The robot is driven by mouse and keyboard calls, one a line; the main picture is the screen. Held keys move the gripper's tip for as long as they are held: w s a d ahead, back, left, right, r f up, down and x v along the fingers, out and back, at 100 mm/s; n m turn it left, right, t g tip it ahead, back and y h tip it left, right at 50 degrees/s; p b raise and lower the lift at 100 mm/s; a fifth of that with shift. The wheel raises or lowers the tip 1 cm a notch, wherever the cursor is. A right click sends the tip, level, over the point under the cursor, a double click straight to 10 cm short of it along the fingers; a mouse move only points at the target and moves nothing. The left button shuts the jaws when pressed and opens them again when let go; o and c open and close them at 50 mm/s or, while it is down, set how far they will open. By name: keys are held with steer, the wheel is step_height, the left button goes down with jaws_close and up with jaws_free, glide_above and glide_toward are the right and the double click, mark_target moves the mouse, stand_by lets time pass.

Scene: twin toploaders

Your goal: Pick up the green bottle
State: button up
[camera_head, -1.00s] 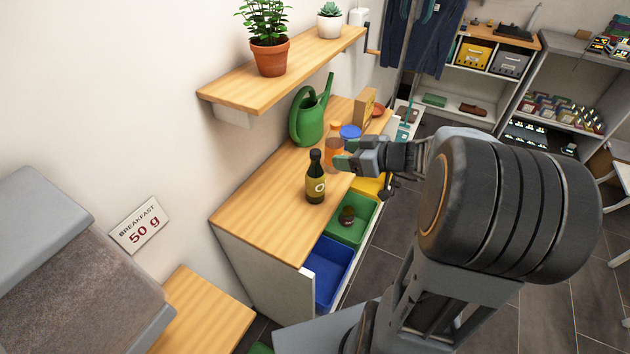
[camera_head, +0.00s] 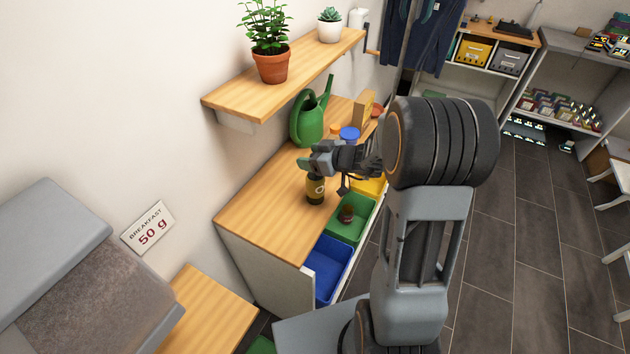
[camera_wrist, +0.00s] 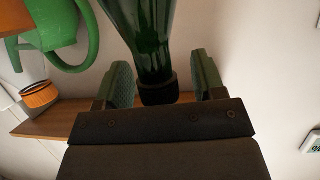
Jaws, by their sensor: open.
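The green bottle (camera_head: 316,189) stands upright on the wooden counter, with a yellow label on its body. My gripper (camera_head: 306,160) is at its top and covers its neck and cap in the head view. In the wrist view, the dark green bottle (camera_wrist: 150,30) with its black cap (camera_wrist: 158,93) lies between the two spread fingers of my gripper (camera_wrist: 163,82). A gap shows on each side of the cap, so the fingers look apart from it.
A green watering can (camera_head: 310,117) stands behind the bottle. An orange-topped item (camera_head: 336,129), a blue lid (camera_head: 350,133) and a cardboard box (camera_head: 365,107) stand farther back. A wall shelf (camera_head: 290,75) with plants hangs above. Open green (camera_head: 350,232) and blue (camera_head: 322,285) bins sit below the counter's front edge.

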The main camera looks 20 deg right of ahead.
steer(key=shift+w+a+f, duration=0.1)
steer(key=shift+w+f, duration=0.05)
steer(key=shift+c, duration=0.4)
jaws_close()
